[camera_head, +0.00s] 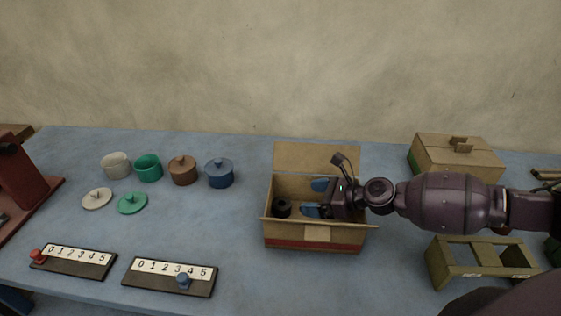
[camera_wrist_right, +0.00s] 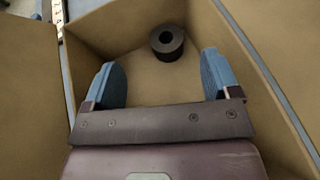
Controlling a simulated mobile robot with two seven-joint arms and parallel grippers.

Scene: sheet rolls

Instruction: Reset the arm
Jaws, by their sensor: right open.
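My right arm comes in from the right in the head view. My right gripper (camera_head: 316,199) is inside the open cardboard box (camera_head: 315,242). In the right wrist view its two blue fingers stand wide apart with nothing between them, so the right gripper (camera_wrist_right: 163,85) is open. A black roll (camera_head: 283,208) stands in the box, to the left of the fingers in the head view. In the right wrist view the roll (camera_wrist_right: 167,42) rests on the box floor beyond the fingertips, apart from them. My left gripper is not in view.
Several small pots, such as a blue one (camera_head: 220,175), and two loose lids stand at the left. Two numbered slider boards (camera_head: 169,277) lie at the front left. A closed cardboard box (camera_head: 456,158) is at the back right. A olive frame (camera_head: 478,262) stands under my right arm's near side.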

